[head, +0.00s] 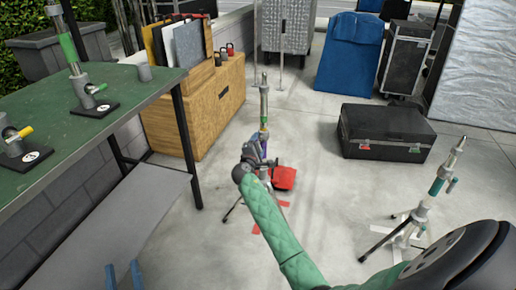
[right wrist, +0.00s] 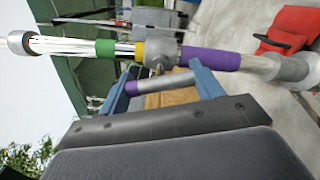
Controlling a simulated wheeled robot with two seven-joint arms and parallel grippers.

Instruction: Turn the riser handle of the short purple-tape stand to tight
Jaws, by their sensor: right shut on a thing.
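The purple-tape stand (head: 264,105) stands on the concrete floor near the middle of the head view, its lower part partly hidden by my right arm. In the right wrist view its column lies across the picture, with a purple band (right wrist: 211,59) and a green band. Its riser handle (right wrist: 163,84), a grey bar with a purple end, sticks out from the collar (right wrist: 158,52). My right gripper (right wrist: 161,81) is shut on this handle, with a blue finger at each end of it. My left gripper (head: 123,275) is open and empty at the lower left.
A green-topped table (head: 60,150) with smaller fittings is at left. A wooden cabinet (head: 200,110) stands behind. A red bag (head: 284,177) lies beside the stand. A black case (head: 387,130) and a green-tape stand (head: 437,187) are at right.

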